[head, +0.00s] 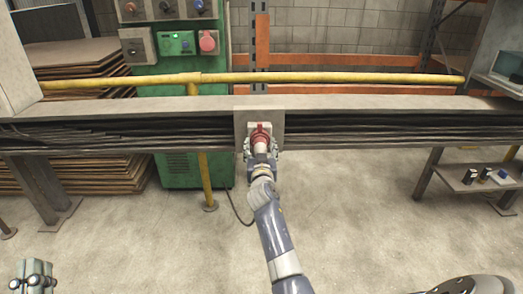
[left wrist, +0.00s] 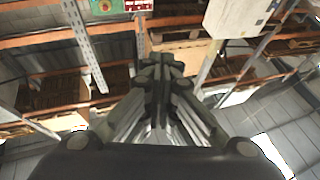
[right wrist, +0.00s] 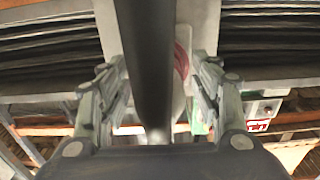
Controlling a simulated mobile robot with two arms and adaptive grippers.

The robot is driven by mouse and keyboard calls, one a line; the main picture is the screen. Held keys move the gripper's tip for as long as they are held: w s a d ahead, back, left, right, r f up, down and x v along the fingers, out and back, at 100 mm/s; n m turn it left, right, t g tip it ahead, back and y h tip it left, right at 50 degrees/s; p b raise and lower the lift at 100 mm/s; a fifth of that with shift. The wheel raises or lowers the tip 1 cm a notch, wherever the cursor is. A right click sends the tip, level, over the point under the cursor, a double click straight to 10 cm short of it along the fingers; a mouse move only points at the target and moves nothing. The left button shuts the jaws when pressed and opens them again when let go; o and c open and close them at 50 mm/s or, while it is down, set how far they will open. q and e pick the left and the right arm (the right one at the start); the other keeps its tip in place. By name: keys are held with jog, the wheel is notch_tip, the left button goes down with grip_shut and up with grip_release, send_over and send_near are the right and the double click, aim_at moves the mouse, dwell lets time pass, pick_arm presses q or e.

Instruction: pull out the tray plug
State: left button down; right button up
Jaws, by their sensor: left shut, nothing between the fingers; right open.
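The red and white plug (head: 261,135) sits in a light socket plate (head: 242,116) on the middle of the long cable tray (head: 150,104). In the right wrist view its red part (right wrist: 183,48) shows partly behind a thick dark bar. My right gripper (head: 261,153) is at the plug, with its fingers (right wrist: 157,95) open on either side of it. I cannot tell whether they touch it. My left gripper (head: 34,275) is low at the far left, away from the plug. In the left wrist view its fingers (left wrist: 165,75) are shut and empty.
A yellow rail (head: 330,77) runs behind the tray. A green cabinet (head: 175,75) with a red socket (head: 208,42) stands behind it. Stacked boards (head: 80,65) are at the left. A low shelf (head: 470,178) with small items is at the right. The floor in front is clear.

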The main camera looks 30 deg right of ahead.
pick_arm(q)
jog(key=shift+r, duration=0.1)
jog(key=shift+s+r+t, duration=0.25)
jog(key=shift+r+t, duration=0.05)
jog(key=shift+r, duration=0.05)
dwell(0.3)
